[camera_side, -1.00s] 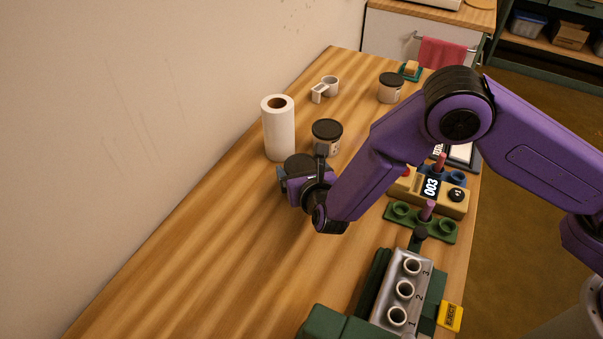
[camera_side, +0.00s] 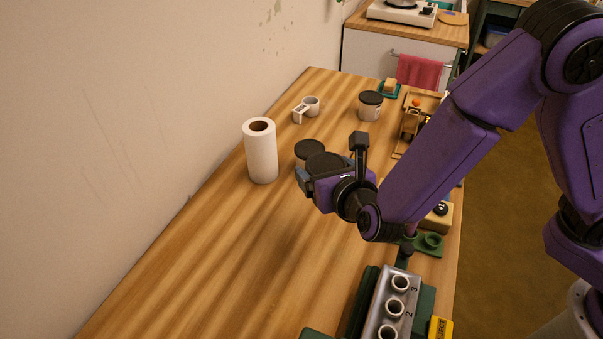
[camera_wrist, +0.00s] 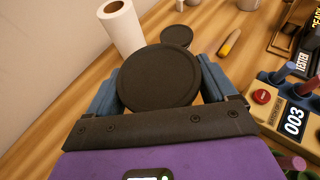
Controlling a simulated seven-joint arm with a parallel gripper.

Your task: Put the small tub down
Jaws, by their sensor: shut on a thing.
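A tub with a black lid (camera_side: 325,165) is between my gripper's jaws (camera_side: 320,182). The wrist view shows its round black lid (camera_wrist: 160,78) with a blue finger on each side, so my gripper (camera_wrist: 160,88) is shut on it. The lid looks level. The tub's underside is hidden, and I cannot tell whether it touches the table. A second black-lidded tub (camera_side: 309,149) stands just behind it, partly covered; it also shows in the wrist view (camera_wrist: 177,36). A third tub (camera_side: 370,107) stands farther back.
A beige counter device (camera_wrist: 285,108) is to the right. A rack with round sockets (camera_side: 392,305) is in front. The table's left front (camera_side: 220,265) is clear.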

